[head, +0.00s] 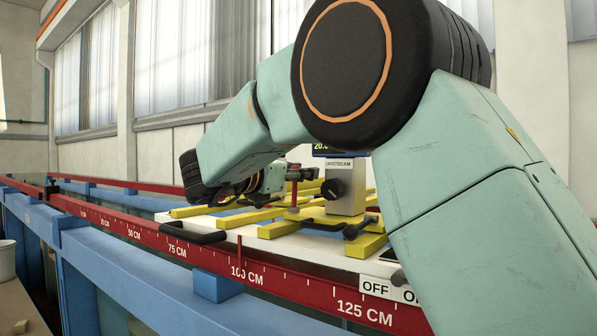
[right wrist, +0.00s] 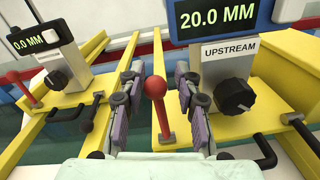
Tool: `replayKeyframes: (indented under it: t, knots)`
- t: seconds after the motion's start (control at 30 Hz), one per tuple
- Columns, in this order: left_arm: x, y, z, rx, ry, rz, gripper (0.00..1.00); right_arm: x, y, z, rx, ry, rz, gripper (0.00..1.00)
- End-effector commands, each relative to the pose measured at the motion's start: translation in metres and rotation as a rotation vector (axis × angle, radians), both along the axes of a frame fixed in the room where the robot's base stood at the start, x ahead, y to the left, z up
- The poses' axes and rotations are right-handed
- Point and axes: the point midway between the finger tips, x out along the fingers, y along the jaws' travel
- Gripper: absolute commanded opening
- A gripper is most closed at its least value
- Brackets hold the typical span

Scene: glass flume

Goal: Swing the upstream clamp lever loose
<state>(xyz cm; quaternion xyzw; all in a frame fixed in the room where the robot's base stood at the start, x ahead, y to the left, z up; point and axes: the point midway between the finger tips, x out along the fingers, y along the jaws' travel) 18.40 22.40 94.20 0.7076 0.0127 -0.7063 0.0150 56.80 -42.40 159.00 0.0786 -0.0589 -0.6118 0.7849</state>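The upstream clamp lever, a red rod with a ball knob (right wrist: 155,87), stands upright on the yellow frame beside the upstream gauge. It also shows in the head view as a small red stem (head: 294,194). The gauge has an UPSTREAM label (right wrist: 230,50), a display (right wrist: 213,17) reading 20.0 MM and a black knob (right wrist: 234,96). My right gripper (right wrist: 158,98) is open, with one purple-grey finger on each side of the lever and visible gaps beside the knob. It also shows in the head view (head: 298,174), partly hidden. My left gripper is out of view.
A second gauge (right wrist: 45,55) reading 0.0 MM, with its own tilted red lever (right wrist: 22,82), stands at left in the wrist view. Black handles (head: 190,233) and yellow bars (head: 200,211) lie on the white board. A red scale rail (head: 290,282) runs along the flume.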

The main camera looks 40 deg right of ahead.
Motion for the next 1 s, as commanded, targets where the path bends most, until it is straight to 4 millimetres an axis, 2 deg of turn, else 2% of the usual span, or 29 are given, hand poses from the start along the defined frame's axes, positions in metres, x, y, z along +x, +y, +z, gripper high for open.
replayKeyframes:
  t: [0.03, 0.33, 0.87, 1.0]
  knots:
    - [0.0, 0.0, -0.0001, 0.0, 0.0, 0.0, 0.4, 0.0002, 0.0002, -0.0003, 0.0, 0.001, 0.0, 0.26]
    - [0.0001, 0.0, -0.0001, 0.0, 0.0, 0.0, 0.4, 0.0004, 0.0008, 0.0004, -0.001, 0.0, 0.002, 0.01]
    - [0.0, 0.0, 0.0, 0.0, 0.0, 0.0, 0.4, 0.0, 0.0007, 0.0034, -0.005, -0.005, 0.002, 0.0]
    - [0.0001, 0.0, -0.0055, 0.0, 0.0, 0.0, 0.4, -0.0001, 0.0014, 0.0026, -0.014, -0.009, 0.002, 0.0]
